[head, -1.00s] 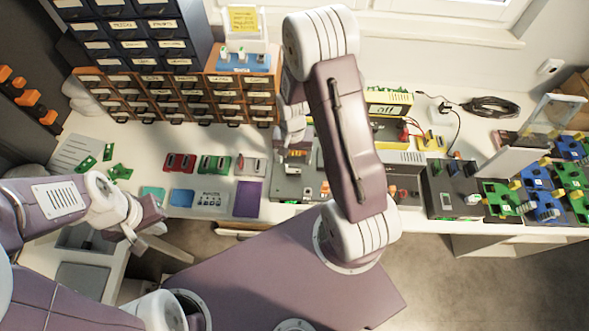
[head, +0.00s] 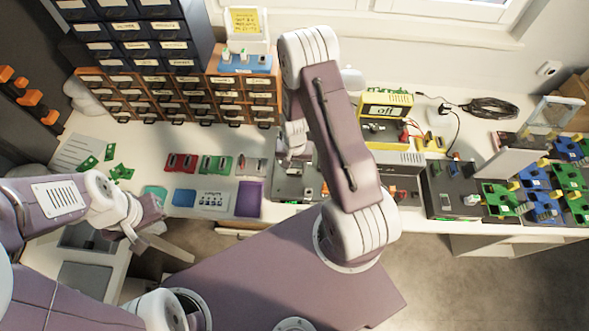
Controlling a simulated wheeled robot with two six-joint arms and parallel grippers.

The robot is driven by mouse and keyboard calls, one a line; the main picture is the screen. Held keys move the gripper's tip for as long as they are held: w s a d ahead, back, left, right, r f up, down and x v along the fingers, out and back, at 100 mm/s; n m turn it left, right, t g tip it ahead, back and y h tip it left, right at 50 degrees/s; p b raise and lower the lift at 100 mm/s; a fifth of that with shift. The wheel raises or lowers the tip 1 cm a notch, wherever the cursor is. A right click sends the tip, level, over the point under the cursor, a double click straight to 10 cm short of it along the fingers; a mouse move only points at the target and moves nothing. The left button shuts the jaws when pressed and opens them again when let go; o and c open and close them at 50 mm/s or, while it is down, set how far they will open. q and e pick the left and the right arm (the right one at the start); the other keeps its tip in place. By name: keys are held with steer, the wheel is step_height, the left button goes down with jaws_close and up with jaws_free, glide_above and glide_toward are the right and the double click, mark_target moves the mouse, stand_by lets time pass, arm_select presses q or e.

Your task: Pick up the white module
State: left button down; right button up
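A pale grey-white module (head: 251,167) lies on the bench in the head view, at the right end of a row of red and green modules. It looks like the white module, but it is small and its details are unclear. My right gripper (head: 291,160) is to the right of it, over the dark device on the bench. My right forearm partly hides that gripper, and its fingers are too small to read. My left gripper (head: 142,238) is at the lower left, in front of the bench and away from the modules.
Red modules (head: 181,163) and green modules (head: 213,165) lie left of the pale one. A purple tray (head: 249,199) lies in front. Brown drawers (head: 175,97) stand behind. A grey-black device (head: 293,183) and a yellow meter (head: 386,106) are to the right.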

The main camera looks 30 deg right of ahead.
jaws_close()
steer(key=shift+w+r, duration=0.1)
steer(key=shift+r, duration=0.45)
step_height(320, 180, up, 3)
steer(key=shift+f, duration=0.15)
steer(key=s+d+r+b, duration=0.1)
steer(key=s+d+r, duration=0.6)
steer(key=s, duration=0.2)
steer(key=shift+d, duration=0.4)
steer(key=shift+w+r, duration=0.1)
